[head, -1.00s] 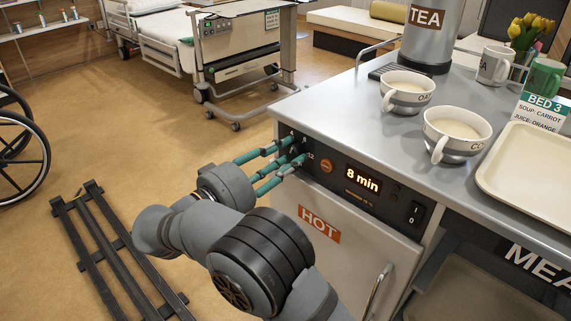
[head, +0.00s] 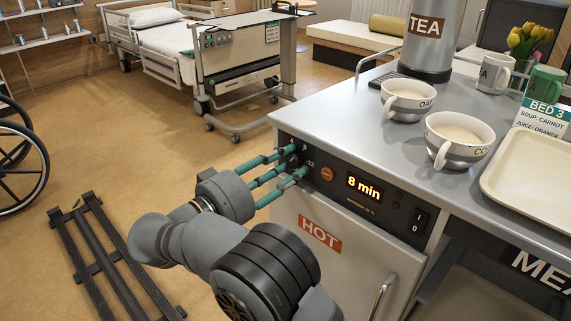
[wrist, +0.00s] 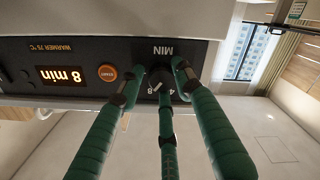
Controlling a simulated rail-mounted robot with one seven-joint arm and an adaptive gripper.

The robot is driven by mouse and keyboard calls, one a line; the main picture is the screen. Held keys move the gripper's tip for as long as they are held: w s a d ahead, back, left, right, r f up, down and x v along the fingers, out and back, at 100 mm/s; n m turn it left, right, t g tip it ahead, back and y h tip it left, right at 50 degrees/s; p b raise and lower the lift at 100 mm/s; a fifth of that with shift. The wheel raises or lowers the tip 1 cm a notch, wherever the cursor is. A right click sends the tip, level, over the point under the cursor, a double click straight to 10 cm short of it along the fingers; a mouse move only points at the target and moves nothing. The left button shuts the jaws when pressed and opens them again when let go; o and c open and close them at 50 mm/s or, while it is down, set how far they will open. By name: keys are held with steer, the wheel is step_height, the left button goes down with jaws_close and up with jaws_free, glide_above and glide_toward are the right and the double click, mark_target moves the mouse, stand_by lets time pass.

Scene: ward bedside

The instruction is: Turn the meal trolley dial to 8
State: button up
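The meal trolley's dial (wrist: 160,81) is a dark round knob on the black front panel, under the upside-down word MIN in the wrist view. A light pointer mark shows on it near the printed 8. The lit display (head: 365,188) reads "8 min"; it also shows upside down in the wrist view (wrist: 62,76). My gripper (head: 294,164) has green fingers spread apart in front of the panel. In the wrist view the fingertips (wrist: 156,85) stand around the dial, with gaps between them and the knob. The fingers hide the dial in the head view.
An orange start button (head: 327,174) sits right beside the dial, and a power switch (head: 418,221) is further right. Soup cups (head: 459,138) and a tray (head: 520,190) stand on the trolley top. The HOT door (head: 340,245) is below the panel.

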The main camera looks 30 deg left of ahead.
steer(key=o, duration=0.3)
steer(key=shift+a, duration=0.1)
steer(key=shift+o, duration=0.2)
steer(key=s+a, duration=0.2)
steer(key=s, duration=1)
steer(key=shift+w, duration=0.1)
steer(key=w, duration=0.4)
steer(key=w+d, duration=0.1)
steer(key=w, duration=0.3)
steer(key=w+d, duration=0.1)
steer(key=w, duration=0.2)
steer(key=shift+w, duration=0.4)
steer(key=shift+r, duration=0.1)
